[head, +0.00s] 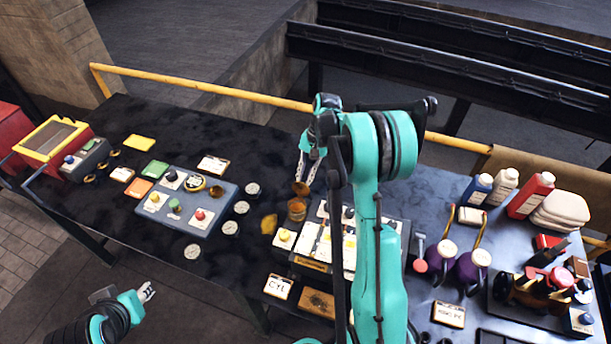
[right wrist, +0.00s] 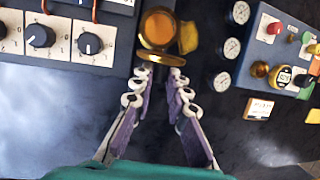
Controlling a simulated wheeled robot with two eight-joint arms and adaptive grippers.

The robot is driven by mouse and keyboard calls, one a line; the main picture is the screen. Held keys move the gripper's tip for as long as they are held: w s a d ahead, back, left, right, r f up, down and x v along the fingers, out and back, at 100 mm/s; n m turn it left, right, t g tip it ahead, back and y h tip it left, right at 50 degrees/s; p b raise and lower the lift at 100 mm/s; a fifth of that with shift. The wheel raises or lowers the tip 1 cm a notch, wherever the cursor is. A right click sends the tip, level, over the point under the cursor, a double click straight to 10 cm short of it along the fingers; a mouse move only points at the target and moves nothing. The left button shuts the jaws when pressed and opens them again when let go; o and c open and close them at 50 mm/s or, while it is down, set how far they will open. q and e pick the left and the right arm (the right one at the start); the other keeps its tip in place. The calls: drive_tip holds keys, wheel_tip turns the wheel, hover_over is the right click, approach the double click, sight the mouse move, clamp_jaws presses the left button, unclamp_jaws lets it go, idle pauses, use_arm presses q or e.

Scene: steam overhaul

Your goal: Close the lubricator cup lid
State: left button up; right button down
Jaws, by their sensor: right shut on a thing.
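The lubricator cup (head: 297,210) is a small amber-brass cup on the dark table; the right wrist view shows its open round top (right wrist: 158,28). Its brass lid (head: 301,188) stands raised on the cup's rim and shows nearly edge-on in the right wrist view (right wrist: 160,58). My right gripper (head: 308,174) reaches in from behind the cup, its fingertips (right wrist: 159,72) shut on the lid. My left gripper (head: 147,292) is far from the cup, off the table's front edge; its finger gap is too small to judge.
A grey panel with knobs (head: 300,266) stands right beside the cup. Several round gauges (head: 241,207) and a grey button box (head: 188,217) lie to the left. A yellow rag (head: 269,224) lies close by. Bottles (head: 531,194) stand at far right; a yellow rail (head: 215,88) runs behind.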

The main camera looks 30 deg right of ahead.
sight(300, 188)
drive_tip(key=shift+s+a+r+t+h, duration=0.3)
drive_tip(key=shift+s+a+t+h, duration=0.25)
drive_tip(key=shift+a+t+h, duration=0.2)
drive_tip(key=shift+s+a+t+h+b, duration=0.6)
drive_tip(key=shift+t+h+b, duration=0.2)
drive_tip(key=shift+h, duration=0.35)
drive_tip(key=shift+s+a+n+t+h+b, duration=0.3)
drive_tip(key=shift+s+a+t+h+b, duration=0.15)
drive_tip(key=shift+t+h, duration=0.25)
drive_tip(key=shift+s+a+f+t+h+b, duration=0.25)
drive_tip(key=shift+a+t+h+b, duration=0.3)
drive_tip(key=shift+b, duration=0.3)
drive_tip(key=s+a+f+t+h+b, duration=0.1)
drive_tip(key=t+h+b, duration=0.1)
drive_tip(key=b, duration=0.3)
drive_tip(key=s+a+f+t+h+b, duration=0.1)
drive_tip(key=f+t+h+b, duration=0.1)
drive_tip(key=b, duration=0.3)
drive_tip(key=s+a+f+n+t+h+b, duration=0.1)
drive_tip(key=t+h+b, duration=0.1)
drive_tip(key=b, duration=0.4)
drive_tip(key=shift+a+f+t+h, duration=0.15)
drive_tip(key=shift+t+h, duration=0.15)
drive_tip(key=shift+h, duration=0.25)
drive_tip(key=shift+s+t+h+b, duration=0.1)
drive_tip(key=shift+t+h+b, duration=0.25)
drive_tip(key=shift+b, duration=0.6)
